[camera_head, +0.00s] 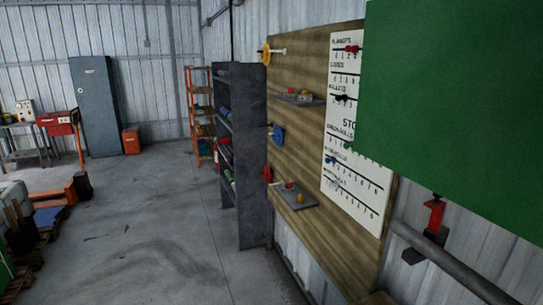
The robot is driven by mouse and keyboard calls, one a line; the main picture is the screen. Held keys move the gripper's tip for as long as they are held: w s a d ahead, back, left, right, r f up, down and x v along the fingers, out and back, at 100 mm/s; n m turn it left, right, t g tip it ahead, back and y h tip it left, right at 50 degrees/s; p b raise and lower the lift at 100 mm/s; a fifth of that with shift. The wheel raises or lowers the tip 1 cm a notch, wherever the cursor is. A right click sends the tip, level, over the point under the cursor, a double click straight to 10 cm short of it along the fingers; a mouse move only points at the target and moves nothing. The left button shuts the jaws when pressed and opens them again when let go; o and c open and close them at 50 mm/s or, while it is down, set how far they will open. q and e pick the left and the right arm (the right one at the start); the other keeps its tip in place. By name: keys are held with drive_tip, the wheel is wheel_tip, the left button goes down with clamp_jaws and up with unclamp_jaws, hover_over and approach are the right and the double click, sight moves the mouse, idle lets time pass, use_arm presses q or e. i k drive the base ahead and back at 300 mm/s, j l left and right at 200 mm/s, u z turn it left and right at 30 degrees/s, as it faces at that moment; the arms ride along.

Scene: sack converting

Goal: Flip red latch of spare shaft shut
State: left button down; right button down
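A red latch (434,215) stands upright on a dark bracket at the lower right, just below the green panel. A grey shaft (452,264) runs diagonally beside it along the metal wall, and its near end leaves the picture at the lower right. The latch's upper end is close under the panel's edge, and I cannot tell whether it is open or shut. Neither of my grippers is in view.
A large green panel (460,90) fills the upper right. A wooden board (300,150) carries a white chart (355,130), coloured discs and small shelves. A dark shelf rack (250,150) stands beyond it. The concrete floor (160,230) at centre left is mostly clear.

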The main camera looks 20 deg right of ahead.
sight(437, 206)
drive_tip(key=i+z, duration=0.4)
drive_tip(key=i+j+z, duration=0.2)
drive_tip(key=i+z, duration=0.15)
drive_tip(key=i+j+z, duration=0.25)
drive_tip(key=z, duration=0.15)
drive_tip(key=i+j+z, duration=0.45)
drive_tip(key=z, duration=0.35)
drive_tip(key=i+j+z, duration=0.15)
drive_tip(key=z, duration=0.3)
drive_tip(key=i+j+z, duration=0.2)
drive_tip(key=z, duration=0.2)
drive_tip(key=i+j+z, duration=0.15)
drive_tip(key=z, duration=0.3)
drive_tip(key=j+z, duration=0.65)
drive_tip(key=z, duration=0.25)
drive_tip(key=i, duration=0.05)
